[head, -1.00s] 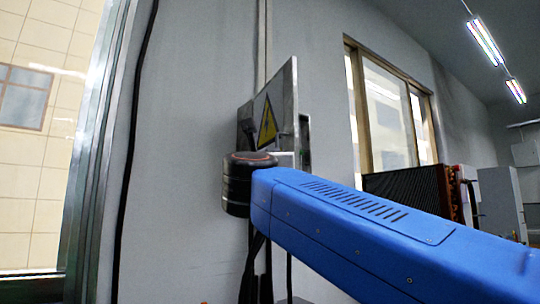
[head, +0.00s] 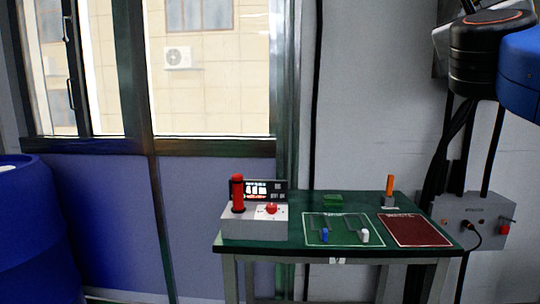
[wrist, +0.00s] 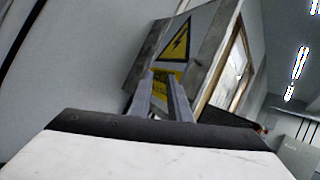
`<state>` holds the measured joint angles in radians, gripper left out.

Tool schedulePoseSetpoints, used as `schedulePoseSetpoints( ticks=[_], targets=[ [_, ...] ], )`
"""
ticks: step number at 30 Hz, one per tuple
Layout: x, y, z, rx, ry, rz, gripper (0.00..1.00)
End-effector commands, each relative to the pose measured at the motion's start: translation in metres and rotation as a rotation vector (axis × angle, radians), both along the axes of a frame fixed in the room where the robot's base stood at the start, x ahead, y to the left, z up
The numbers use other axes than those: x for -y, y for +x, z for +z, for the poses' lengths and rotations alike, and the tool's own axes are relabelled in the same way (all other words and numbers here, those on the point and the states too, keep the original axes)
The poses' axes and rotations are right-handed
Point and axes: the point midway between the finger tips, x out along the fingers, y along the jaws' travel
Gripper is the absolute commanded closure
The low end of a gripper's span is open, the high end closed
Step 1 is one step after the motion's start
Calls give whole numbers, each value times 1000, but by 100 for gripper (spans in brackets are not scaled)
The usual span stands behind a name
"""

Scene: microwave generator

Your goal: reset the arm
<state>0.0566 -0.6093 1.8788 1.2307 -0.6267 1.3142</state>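My gripper (wrist: 163,76) shows in the wrist view as two grey fingers reaching up from a white and black housing. A gap shows between the fingers, with nothing held in it. Behind them, out of contact as far as I can tell, is a grey metal panel (wrist: 203,45) with a yellow lightning warning sign (wrist: 178,44). In the head view only part of my blue and black arm (head: 487,50) shows at the upper right. My gripper is outside that view.
A green-topped table (head: 355,204) carries a grey box (head: 252,228) with a red lever and red button, a green tray (head: 342,240) and a dark red mat (head: 414,230). A wall box (head: 475,222) hangs right of it. A blue barrel (head: 38,235) stands at left.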

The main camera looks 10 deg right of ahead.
Motion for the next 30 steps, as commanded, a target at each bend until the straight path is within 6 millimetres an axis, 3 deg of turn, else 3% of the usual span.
schedulePoseSetpoints(
  ticks=[6, 10, 14, 18, 23, 30],
  targets=[
    [-82, 53, -82, -395, -534, 125, 83],
    [-123, 70, -149, -599, -837, 202, 83],
    [-156, 74, -222, -775, -1120, 288, 83],
    [-180, 65, -305, -940, -1413, 389, 83],
    [-193, 39, -399, -1102, -1735, 527, 83],
    [-188, -27, -529, -1287, -2194, 797, 83]
  ],
)
